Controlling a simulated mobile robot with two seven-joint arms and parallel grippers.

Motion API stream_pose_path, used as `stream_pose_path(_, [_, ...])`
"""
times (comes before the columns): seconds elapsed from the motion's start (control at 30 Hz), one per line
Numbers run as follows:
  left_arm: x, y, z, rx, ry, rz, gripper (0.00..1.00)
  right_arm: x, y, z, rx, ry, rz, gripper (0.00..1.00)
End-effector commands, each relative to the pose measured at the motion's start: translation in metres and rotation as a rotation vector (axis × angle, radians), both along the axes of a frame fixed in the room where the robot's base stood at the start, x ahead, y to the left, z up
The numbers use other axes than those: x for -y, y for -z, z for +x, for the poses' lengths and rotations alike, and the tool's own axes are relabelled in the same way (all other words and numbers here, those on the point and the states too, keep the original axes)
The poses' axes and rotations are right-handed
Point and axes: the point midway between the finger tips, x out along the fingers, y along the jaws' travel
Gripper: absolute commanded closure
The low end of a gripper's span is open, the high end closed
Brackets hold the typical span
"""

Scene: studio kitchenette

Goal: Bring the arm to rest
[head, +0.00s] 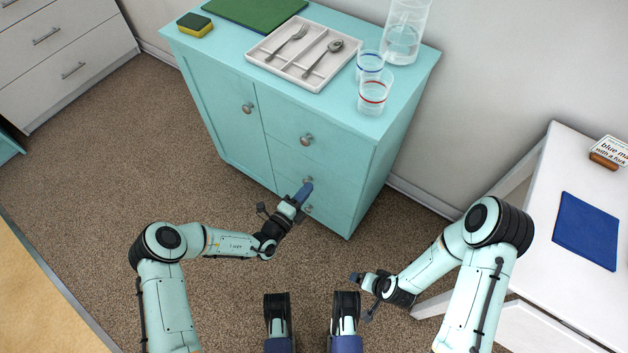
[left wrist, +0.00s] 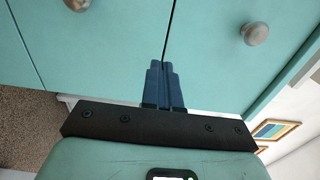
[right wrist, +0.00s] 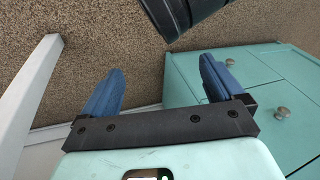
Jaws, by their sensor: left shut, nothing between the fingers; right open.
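My left gripper (head: 302,194) is in front of the lower drawers of the turquoise cabinet (head: 225,126). In the left wrist view its blue fingers (left wrist: 164,84) are together with nothing between them, and the cabinet front fills the background. I cannot tell whether the fingertips touch the cabinet. My right gripper (head: 356,277) is low over the carpet, between the cabinet and the white table. In the right wrist view its blue fingers (right wrist: 160,82) are spread wide with nothing between them.
On the cabinet are a cutlery tray (head: 263,60) with fork and spoon, two glasses (head: 372,90), a pitcher (head: 403,35), a sponge (head: 194,25) and a green board (head: 255,8). The white table (head: 540,210) at right bears a blue mat (head: 586,232). Carpet (head: 110,150) is clear at left.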

Motion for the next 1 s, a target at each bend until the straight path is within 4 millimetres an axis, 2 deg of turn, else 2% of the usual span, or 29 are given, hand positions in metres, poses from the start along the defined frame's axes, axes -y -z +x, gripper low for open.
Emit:
stream_pose_path(0.1, [-0.018, -0.002, -0.023, -0.002, -0.002, 0.0, 1.0, -0.007, -0.011, -0.012, -0.031, -0.015, 0.017, 0.05])
stream_pose_path(0.3, [-0.037, 0.0, -0.049, 0.0, -0.001, 0.001, 1.0, -0.014, -0.018, -0.026, -0.067, -0.028, 0.034, 0.05])
stream_pose_path(0.5, [-0.044, 0.0, -0.059, 0.001, 0.0, 0.001, 1.0, -0.016, -0.019, -0.03, -0.08, -0.033, 0.04, 0.05])
stream_pose_path(0.77, [-0.044, -0.002, -0.06, 0.002, 0.001, 0.001, 1.0, -0.016, -0.022, -0.031, -0.082, -0.033, 0.04, 0.05])
stream_pose_path(0.87, [-0.044, -0.021, -0.06, 0.008, 0.001, 0.001, 1.0, -0.018, -0.037, -0.036, -0.092, -0.039, 0.046, 0.05])
stream_pose_path(1.0, [-0.044, -0.074, -0.058, 0.026, 0.001, 0.001, 1.0, -0.024, -0.082, -0.05, -0.126, -0.054, 0.063, 0.05])
